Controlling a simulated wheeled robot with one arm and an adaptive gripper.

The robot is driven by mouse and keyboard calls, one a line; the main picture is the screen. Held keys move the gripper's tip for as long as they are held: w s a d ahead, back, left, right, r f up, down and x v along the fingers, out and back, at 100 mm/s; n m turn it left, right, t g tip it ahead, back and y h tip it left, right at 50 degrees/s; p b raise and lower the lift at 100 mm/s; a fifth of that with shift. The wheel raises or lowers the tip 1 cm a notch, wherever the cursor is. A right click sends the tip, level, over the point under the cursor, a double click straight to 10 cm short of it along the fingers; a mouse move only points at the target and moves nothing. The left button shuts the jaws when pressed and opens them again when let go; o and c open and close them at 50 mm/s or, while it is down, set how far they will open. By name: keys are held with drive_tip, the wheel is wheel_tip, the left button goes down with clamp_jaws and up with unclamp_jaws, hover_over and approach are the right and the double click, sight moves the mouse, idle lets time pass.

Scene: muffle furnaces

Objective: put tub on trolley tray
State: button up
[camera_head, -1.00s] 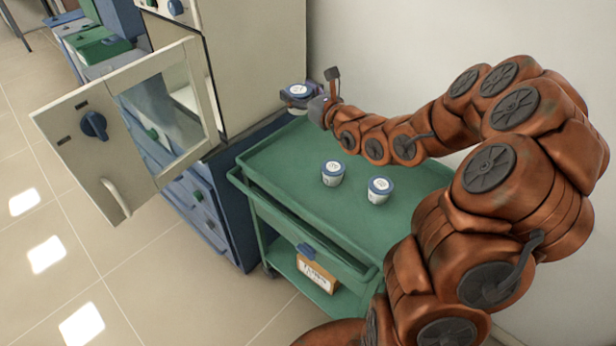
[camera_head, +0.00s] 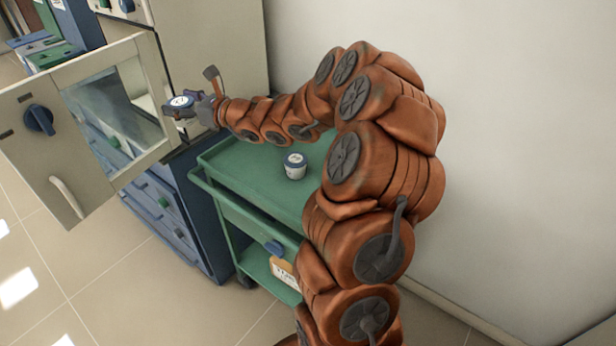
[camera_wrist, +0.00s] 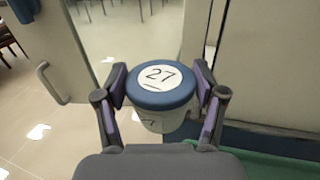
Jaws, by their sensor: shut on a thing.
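My gripper (camera_head: 193,108) is shut on a white tub with a blue lid (camera_head: 180,103), held upright above and beyond the far left corner of the green trolley tray (camera_head: 246,168), in front of the furnace. In the wrist view the held tub (camera_wrist: 161,88) sits between both finger pads (camera_wrist: 160,92), and its lid label reads 27. My arm covers the tray's right part.
A furnace door (camera_head: 75,120) with a glass pane hangs open at left, close to my gripper. A blue drawer cabinet (camera_head: 178,205) stands beside the trolley. A tan box (camera_head: 284,272) lies on the trolley's lower shelf. The tray is bare around the standing tub.

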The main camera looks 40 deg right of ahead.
drive_tip(key=w+d+f+n+g+y+b, duration=0.1)
drive_tip(key=d+f+y+b, duration=0.15)
drive_tip(key=f+b, duration=0.3)
drive_tip(key=d+f+n+g+y+b, duration=0.1)
drive_tip(key=d+f+b, duration=0.3)
drive_tip(key=f+b, duration=0.15)
hover_over(272, 154)
drive_tip(key=shift+s+a+f+b, duration=0.1)
drive_tip(key=shift+f+b, duration=0.25)
drive_tip(key=shift+f, duration=3.05)
drive_tip(key=shift+f, duration=0.55)
drive_tip(key=o, duration=1.3)
drive_tip(key=shift+c, duration=0.2)
drive_tip(key=shift+r, duration=0.1)
drive_tip(key=shift+r, duration=0.5)
drive_tip(key=v, duration=1.2)
drive_tip(key=shift+s+p, duration=0.1)
drive_tip(key=shift+p, duration=0.3)
